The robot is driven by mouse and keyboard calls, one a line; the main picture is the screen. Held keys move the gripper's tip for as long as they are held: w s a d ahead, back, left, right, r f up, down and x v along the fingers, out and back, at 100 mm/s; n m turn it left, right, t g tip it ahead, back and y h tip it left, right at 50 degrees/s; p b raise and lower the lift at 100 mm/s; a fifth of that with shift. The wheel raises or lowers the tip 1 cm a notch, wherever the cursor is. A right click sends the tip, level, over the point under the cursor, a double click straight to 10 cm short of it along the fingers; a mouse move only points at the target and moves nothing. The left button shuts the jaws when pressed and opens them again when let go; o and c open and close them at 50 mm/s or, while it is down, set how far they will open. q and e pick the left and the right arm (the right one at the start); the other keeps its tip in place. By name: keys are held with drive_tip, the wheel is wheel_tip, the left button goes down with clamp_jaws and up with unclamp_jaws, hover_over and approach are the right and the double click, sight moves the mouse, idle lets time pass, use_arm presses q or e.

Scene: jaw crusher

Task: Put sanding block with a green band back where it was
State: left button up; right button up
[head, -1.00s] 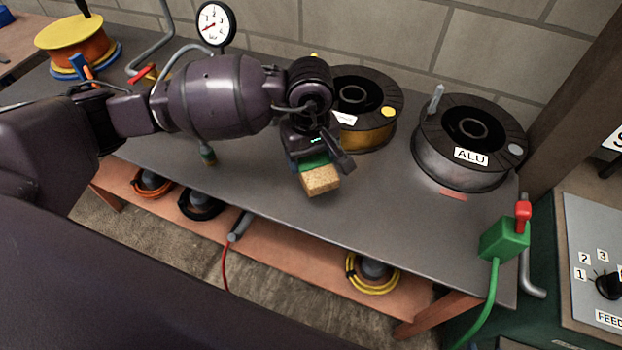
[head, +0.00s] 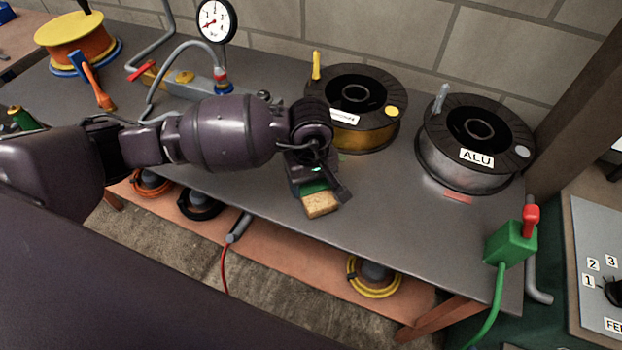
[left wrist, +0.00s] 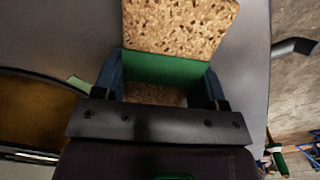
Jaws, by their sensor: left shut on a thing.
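The sanding block (head: 320,205) is a tan, grainy block with a green band. In the left wrist view the block (left wrist: 180,25) sits between the two blue fingers of my left gripper (left wrist: 165,82), which is shut on it across the green band (left wrist: 165,67). In the head view my left gripper (head: 316,188) holds the block over the front part of the grey workbench (head: 390,215). I cannot tell whether the block touches the bench top. A small green mark (left wrist: 79,84) lies on the bench beside the gripper. My right gripper is not in view.
A brass-coloured wire spool (head: 372,137) and an ALU spool (head: 450,172) stand behind and to the right. A green box with a red lever (head: 512,240) is at the right edge. A pressure gauge (head: 215,20) stands at the back. Bench between block and ALU spool is clear.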

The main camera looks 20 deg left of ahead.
use_arm(q)
drive_tip(key=shift+f, duration=0.15)
drive_tip(key=o, duration=0.9)
drive_tip(key=shift+r, duration=0.25)
drive_tip(key=shift+r+p, duration=0.85)
drive_tip(key=shift+r, duration=5.05)
drive_tip(key=shift+d, duration=0.1)
